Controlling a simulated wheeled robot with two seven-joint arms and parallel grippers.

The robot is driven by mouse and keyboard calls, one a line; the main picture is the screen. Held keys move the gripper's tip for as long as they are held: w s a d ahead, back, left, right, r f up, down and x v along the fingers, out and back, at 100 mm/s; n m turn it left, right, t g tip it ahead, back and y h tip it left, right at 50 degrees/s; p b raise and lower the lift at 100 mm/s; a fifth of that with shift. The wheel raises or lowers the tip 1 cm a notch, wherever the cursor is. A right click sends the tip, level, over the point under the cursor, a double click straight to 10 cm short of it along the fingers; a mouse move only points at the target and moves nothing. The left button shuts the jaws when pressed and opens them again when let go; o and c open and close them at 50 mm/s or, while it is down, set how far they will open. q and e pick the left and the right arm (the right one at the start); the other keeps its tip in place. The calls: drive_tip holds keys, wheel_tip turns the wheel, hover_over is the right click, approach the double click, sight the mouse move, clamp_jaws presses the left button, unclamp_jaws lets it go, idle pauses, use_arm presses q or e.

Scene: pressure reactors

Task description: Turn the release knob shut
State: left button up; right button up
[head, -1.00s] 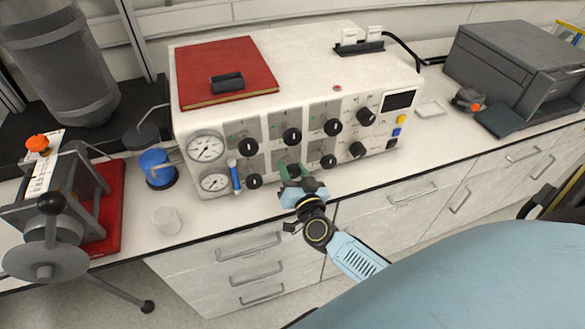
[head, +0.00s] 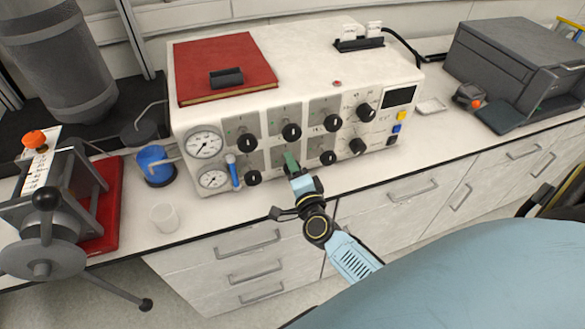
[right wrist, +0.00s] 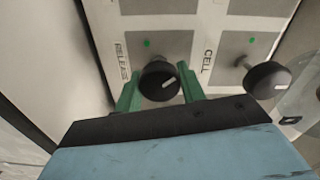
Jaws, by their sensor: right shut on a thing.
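The release knob (right wrist: 157,84) is a black round knob with a white pointer mark, on a grey panel with the word RELEASE beside it. In the right wrist view it sits between the two green fingers of my right gripper (right wrist: 161,92), which is shut on it. In the head view my right gripper (head: 291,162) reaches the lower row of knobs on the white control box (head: 310,75), and its fingers hide the release knob. The white mark is tilted in the right wrist view. My left gripper is not in view.
Other black knobs, such as the lower-left one (head: 253,178), stand close by. A CELL-labelled knob (right wrist: 268,79) is beside the gripper. A blue-handled part (head: 233,172) and two gauges are left. A white cup (head: 164,217) stands on the counter, and a red book (head: 225,62) lies on top.

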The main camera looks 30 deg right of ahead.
drive_tip(key=m+b, duration=0.1)
drive_tip(key=m, duration=0.2)
drive_tip(key=shift+m, duration=0.4)
drive_tip(key=shift+m+b, duration=0.5)
drive_tip(key=shift+m, duration=1.5)
drive_tip(key=o, duration=1)
drive_tip(key=shift+c, duration=0.2)
drive_tip(key=shift+s+f, duration=0.1)
drive_tip(key=b+v, duration=0.1)
drive_tip(key=v, duration=1.2)
drive_tip(key=shift+b, duration=0.35)
drive_tip(key=shift+a, duration=0.1)
